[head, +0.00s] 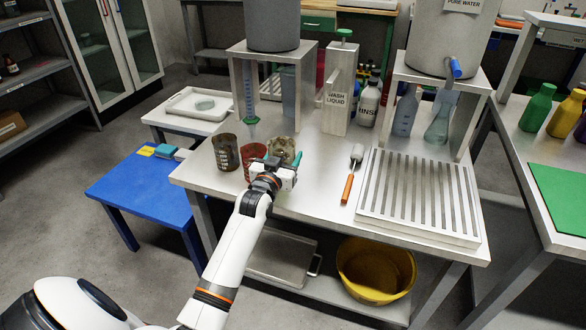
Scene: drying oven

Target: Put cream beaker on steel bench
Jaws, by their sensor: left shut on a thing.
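The cream beaker (281,147), stained and mottled, is at the front left part of the steel bench (322,187). My left gripper (283,160) reaches it from the front and is shut on it. The gripper hides the lower part of the beaker, so I cannot tell whether its base touches the bench top. A red beaker (253,158) stands just left of it and is partly hidden by the gripper. A dark brown beaker (226,152) with pale markings stands further left. My right gripper is not in view.
A brush with an orange handle (347,189) lies right of the gripper, beside a slatted steel rack (408,236). A blue table (142,190) is at left. A yellow basin (376,290) sits below.

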